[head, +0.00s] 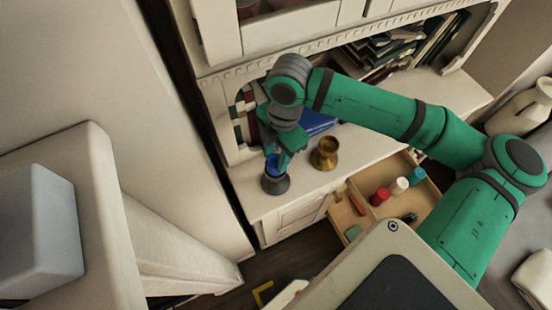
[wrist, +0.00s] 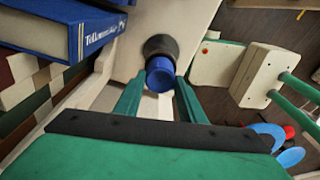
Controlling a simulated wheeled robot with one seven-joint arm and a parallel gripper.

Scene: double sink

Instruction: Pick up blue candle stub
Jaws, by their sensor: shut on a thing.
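The blue candle stub (head: 272,164) stands at the mouth of a dark grey holder (head: 275,184) on the cabinet ledge. In the wrist view the stub (wrist: 160,77) shows its round blue end, with the dark holder (wrist: 159,46) behind it. My gripper (head: 277,156) reaches down over the holder. Its green fingers (wrist: 160,82) lie on either side of the stub and are shut on it. The lower part of the stub is hidden, and I cannot tell whether it still sits inside the holder.
A brass cup (head: 325,153) stands right of the holder, close to my gripper. A blue book (wrist: 62,28) lies behind on the ledge. An open drawer (head: 349,216) below holds a red candle (head: 380,196), a white one (head: 399,185) and a teal one (head: 417,175).

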